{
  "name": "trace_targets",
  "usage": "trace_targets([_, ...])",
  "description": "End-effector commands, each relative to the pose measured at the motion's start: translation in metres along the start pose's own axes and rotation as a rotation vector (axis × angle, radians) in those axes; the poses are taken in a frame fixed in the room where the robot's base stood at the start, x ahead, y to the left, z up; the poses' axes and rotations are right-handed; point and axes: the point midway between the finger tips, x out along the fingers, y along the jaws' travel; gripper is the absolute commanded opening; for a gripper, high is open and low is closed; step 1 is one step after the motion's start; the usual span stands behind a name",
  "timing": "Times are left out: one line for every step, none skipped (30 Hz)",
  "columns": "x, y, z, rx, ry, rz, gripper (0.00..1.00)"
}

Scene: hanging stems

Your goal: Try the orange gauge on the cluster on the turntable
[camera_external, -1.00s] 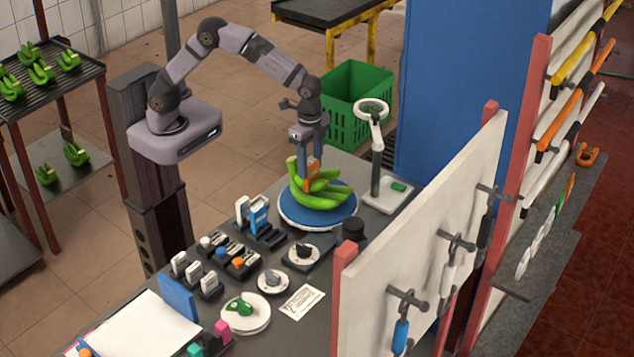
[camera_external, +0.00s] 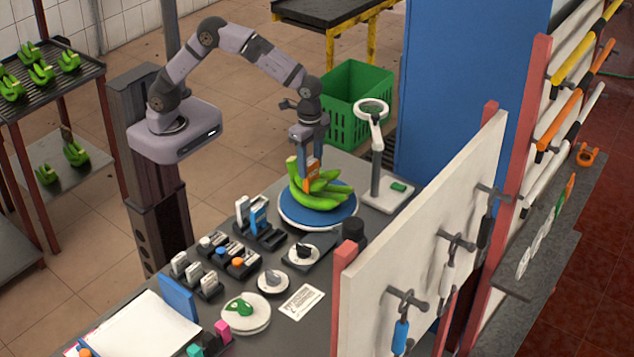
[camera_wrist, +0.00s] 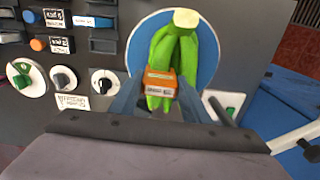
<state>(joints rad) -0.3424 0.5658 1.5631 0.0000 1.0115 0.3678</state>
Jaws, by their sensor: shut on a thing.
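A cluster of green bananas (camera_external: 314,197) lies on the round blue turntable (camera_external: 293,222). In the wrist view the cluster (camera_wrist: 172,58) has its pale cut crown toward the top, on the blue disc (camera_wrist: 208,35). My gripper (camera_external: 311,163) is shut on the orange gauge (camera_external: 312,174) and holds it upright over the cluster. In the wrist view the orange gauge (camera_wrist: 160,82) sits between my fingertips, in front of the bananas. The gauge overlaps the fruit in both views; I cannot tell whether it touches it. Its lower end is hidden.
A rack with blue and white gauges (camera_external: 259,221) stands left of the turntable. A white ring lamp (camera_external: 372,110) stands to its right. A white panel (camera_external: 430,240) borders the right side.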

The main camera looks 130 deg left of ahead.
Motion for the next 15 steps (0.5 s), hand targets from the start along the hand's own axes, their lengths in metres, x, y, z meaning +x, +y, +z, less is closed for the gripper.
trace_targets([0.001,0.0,0.001,0.0,-0.003,0.001,0.23])
trace_targets([0.0,0.0,0.001,0.0,-0.003,0.001,0.23])
trace_targets([-0.001,0.0,0.001,0.0,-0.003,0.001,0.23])
trace_targets([-0.002,0.0,0.001,0.0,-0.002,0.001,0.23])
trace_targets([-0.003,0.0,0.001,0.0,-0.002,0.001,0.23])
trace_targets([-0.005,0.0,0.001,0.0,-0.002,0.001,0.23])
trace_targets([-0.007,0.0,0.0,0.0,-0.002,0.001,0.23])
trace_targets([-0.008,0.0,0.0,0.0,-0.002,0.001,0.23])
trace_targets([-0.011,0.0,0.0,0.0,-0.001,0.001,0.23])
trace_targets([-0.013,0.0,0.0,0.0,-0.001,0.001,0.23])
trace_targets([-0.014,0.0,0.0,0.0,-0.001,0.001,0.23])
trace_targets([-0.017,0.0,0.0,0.0,-0.001,0.001,0.23])
trace_targets([-0.018,0.0,0.0,0.0,-0.001,0.001,0.23])
trace_targets([-0.02,0.0,0.0,0.0,-0.001,0.0,0.23])
trace_targets([-0.022,0.0,0.0,0.0,-0.001,0.0,0.23])
